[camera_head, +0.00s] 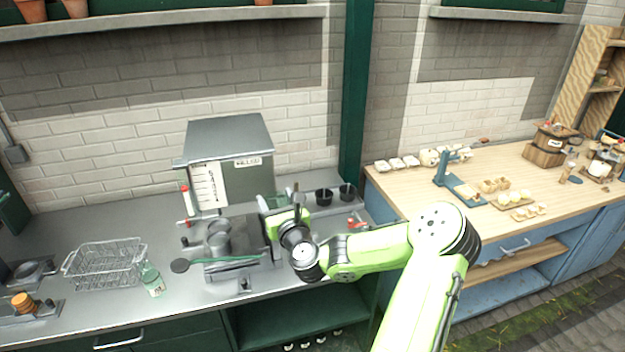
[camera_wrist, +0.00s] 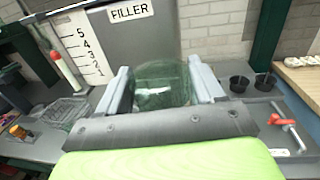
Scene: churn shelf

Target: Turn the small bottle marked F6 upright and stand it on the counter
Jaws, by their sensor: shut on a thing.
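My gripper (camera_wrist: 160,88) is shut on a small greenish clear glass bottle (camera_wrist: 163,72), which sits between the two grey fingers in the wrist view. A white label patch shows on it, but its marking is not readable and its tilt is hard to tell. In the head view my gripper (camera_head: 276,214) is in front of the right side of the filler machine, above the grey counter (camera_head: 60,232), and largely hides the bottle. Another small greenish bottle (camera_head: 151,280) with a pale label stands on the counter beside the wire basket; its marking is too small to read.
The filler machine (camera_head: 228,160) stands at the back, with metal fittings before it. A wire basket (camera_head: 105,262) is at left. Two black cups (camera_head: 324,196) and a red-handled fitting (camera_head: 357,222) are at right. A wooden bench (camera_head: 420,187) adjoins.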

